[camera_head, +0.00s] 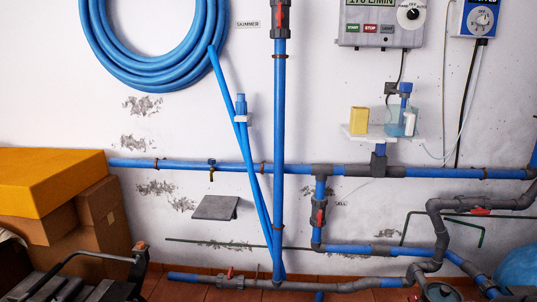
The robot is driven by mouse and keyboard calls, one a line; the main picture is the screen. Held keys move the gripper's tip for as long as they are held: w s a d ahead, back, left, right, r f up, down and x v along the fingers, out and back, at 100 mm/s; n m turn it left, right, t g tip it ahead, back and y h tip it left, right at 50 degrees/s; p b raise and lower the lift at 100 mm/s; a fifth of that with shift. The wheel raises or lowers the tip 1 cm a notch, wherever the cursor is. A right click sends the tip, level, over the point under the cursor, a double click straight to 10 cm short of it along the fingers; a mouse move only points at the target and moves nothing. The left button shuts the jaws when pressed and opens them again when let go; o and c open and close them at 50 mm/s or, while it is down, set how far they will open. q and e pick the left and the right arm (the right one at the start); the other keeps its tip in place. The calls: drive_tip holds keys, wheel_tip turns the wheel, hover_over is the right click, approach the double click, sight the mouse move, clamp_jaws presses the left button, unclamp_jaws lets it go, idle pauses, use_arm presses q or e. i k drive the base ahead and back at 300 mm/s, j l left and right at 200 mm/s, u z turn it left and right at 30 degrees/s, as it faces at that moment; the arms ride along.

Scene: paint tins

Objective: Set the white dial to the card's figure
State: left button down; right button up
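A pale dial (482,19) sits on the front of a blue-edged box (464,22) on the wall at the top right. The top of this box is cut off by the frame, and the dial's marks are too small to read. To its left, a grey control panel (380,36) carries a black and white selector knob (412,14), a green START button (353,28) and a red STOP button (370,28). I cannot make out a card with a figure. Neither of my grippers is in view.
A small white shelf (375,136) holds a yellow block (359,120) and a clear container. Blue pipes (230,165) run along and up the wall. Cardboard boxes (108,220) under an orange-yellow box (45,178) stand at the left. A blue hose coil (120,70) hangs at the upper left.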

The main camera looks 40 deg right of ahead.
sight(482, 20)
drive_tip(key=z, duration=2.45)
drive_tip(key=i+j+u, duration=0.1)
drive_tip(key=i, duration=0.45)
drive_tip(key=i+j, duration=0.3)
drive_tip(key=i, duration=0.2)
drive_tip(key=i+j+u, duration=0.15)
drive_tip(key=i, duration=0.4)
